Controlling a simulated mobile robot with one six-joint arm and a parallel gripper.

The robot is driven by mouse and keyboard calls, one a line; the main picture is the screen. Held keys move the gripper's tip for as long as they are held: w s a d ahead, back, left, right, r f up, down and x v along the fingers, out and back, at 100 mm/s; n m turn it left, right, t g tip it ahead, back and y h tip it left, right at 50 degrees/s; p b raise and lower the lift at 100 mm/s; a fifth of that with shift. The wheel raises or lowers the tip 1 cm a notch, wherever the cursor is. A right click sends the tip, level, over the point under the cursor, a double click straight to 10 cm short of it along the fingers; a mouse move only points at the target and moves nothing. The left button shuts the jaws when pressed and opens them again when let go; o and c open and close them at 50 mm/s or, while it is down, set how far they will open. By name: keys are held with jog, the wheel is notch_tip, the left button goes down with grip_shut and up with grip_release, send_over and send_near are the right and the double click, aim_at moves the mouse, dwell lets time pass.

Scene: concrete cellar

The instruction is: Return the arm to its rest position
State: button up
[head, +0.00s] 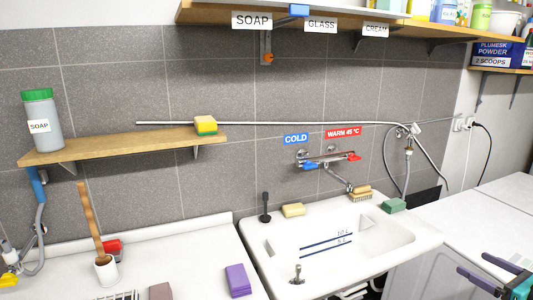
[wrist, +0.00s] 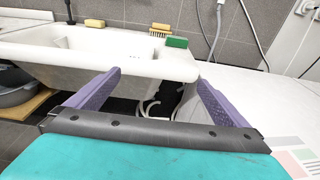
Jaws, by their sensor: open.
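My gripper (head: 472,262) is at the lower right of the head view, above the white worktop to the right of the sink. Its two purple fingers stand wide apart with nothing between them. In the wrist view my gripper (wrist: 158,78) points toward the front rim of the white sink (wrist: 100,57). The fingers appear clear of the sink, though the exact gap cannot be told. The rest of my arm is outside the head view.
The sink (head: 290,262) has a green sponge (head: 393,205), a brush (head: 360,194) and a yellow sponge (head: 293,210) on its rim. The worktop (head: 450,225) on the right looks clear. Shelves (head: 120,143) hang on the wall. A grey hose (head: 402,165) hangs behind the sink.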

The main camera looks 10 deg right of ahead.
jog(key=w+a+f+n+g+y, duration=0.2)
jog(key=w+a+f+n+g, duration=0.25)
jog(key=a+f, duration=0.85)
jog(key=w+a+f+n+g+y, duration=0.25)
jog(key=w+a+f+n, duration=0.2)
jog(key=a+f, duration=0.85)
jog(key=s+a+f+n+g, duration=0.2)
jog(key=a+f, duration=0.2)
jog(key=a, duration=0.2)
jog(key=s+a+f+n+g+h, duration=0.1)
jog(key=s+a+f+n+g, duration=0.15)
jog(key=a, duration=0.35)
jog(key=s+a+f+n+g, duration=0.2)
jog(key=a+f+n, duration=0.15)
jog(key=a, duration=0.35)
jog(key=s+a+f+n+g+h, duration=0.2)
jog(key=s+a+f+n, duration=0.2)
jog(key=s, duration=0.4)
jog(key=s+a+f+n+g+h, duration=0.3)
jog(key=s+a+f+n, duration=0.1)
jog(key=s+n, duration=0.3)
jog(key=s+a+f+n+g+h, duration=0.2)
jog(key=s+a+f+n, duration=0.3)
jog(key=s, duration=0.4)
jog(key=shift+s+f+g, duration=0.15)
jog(key=shift+g, duration=0.4)
